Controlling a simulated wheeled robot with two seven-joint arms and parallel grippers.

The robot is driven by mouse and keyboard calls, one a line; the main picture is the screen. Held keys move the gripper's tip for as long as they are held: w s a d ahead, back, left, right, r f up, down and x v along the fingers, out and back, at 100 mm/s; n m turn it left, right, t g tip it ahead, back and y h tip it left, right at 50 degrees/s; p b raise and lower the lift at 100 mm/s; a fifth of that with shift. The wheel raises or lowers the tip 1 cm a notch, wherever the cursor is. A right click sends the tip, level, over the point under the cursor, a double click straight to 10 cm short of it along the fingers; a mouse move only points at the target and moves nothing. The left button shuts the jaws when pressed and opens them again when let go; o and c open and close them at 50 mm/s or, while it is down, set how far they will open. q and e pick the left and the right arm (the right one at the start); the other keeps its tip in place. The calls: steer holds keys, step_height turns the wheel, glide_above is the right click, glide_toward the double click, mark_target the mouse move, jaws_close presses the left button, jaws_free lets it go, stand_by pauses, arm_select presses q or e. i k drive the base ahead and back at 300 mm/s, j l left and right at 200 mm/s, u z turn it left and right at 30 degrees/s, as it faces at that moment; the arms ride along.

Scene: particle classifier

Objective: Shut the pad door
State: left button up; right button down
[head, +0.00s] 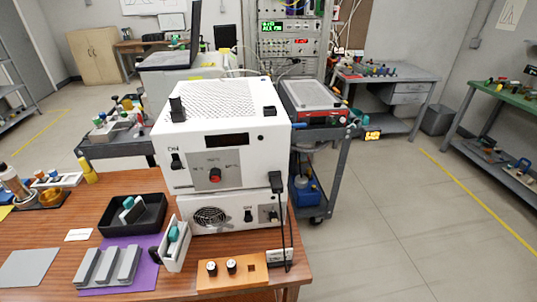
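The white particle classifier (195,178) stands on the wooden table as a two-part stack. Its lower unit (238,228) has a round fan grille, a dark switch and a small grey panel. At the lower left front corner, a narrow white open-topped piece (175,256) sticks out toward me, with a teal-and-white pad-like part (173,238) in it. It looks like the pad door standing open, but its hinge is not clear. A small dark piece is at its left side. Neither of my grippers is in view.
A black tray (154,226) holds another teal-and-white part. A purple mat (146,274) carries a grey slotted block (107,266). An orange plate (247,272) with two dark knobs lies in front of the classifier. A black cable hangs at its right.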

mark_target(170, 263)
steer(key=j+z, duration=0.3)
steer(key=j, duration=0.8)
steer(key=j+z, duration=0.25)
steer(key=j, duration=0.85)
steer(key=k+j+z, duration=0.1)
steer(key=k+j, duration=0.15)
steer(key=k, duration=0.15)
steer(key=k+j+z, duration=0.1)
steer(key=k+j, duration=0.15)
steer(key=k, duration=0.2)
